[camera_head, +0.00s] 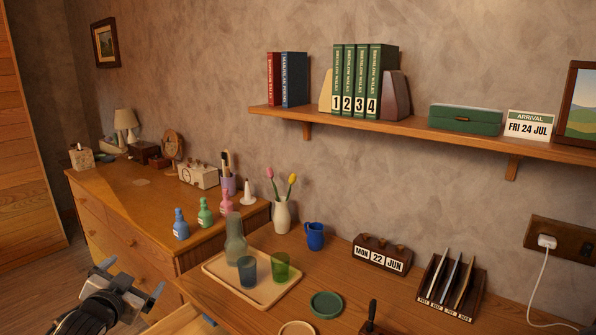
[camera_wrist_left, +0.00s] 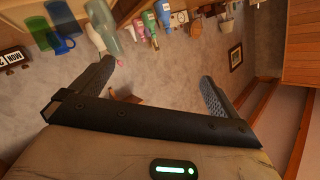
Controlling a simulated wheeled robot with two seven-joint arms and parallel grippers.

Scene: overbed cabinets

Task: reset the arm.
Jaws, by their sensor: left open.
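My left gripper (camera_head: 132,278) is at the lower left of the head view, in front of the wooden dresser (camera_head: 118,225) and left of the desk (camera_head: 345,280). Its two fingers are spread apart with nothing between them. In the left wrist view the open fingers (camera_wrist_left: 158,78) also show empty, and the room appears turned over behind them. My right gripper is not in view.
A tray (camera_head: 212,268) with a carafe (camera_head: 235,240) and two glasses stands near the desk's left edge. A vase (camera_head: 282,215), blue mug (camera_head: 315,236) and letter rack (camera_head: 450,287) stand behind. A shelf (camera_head: 420,128) runs above. The space around the gripper looks free.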

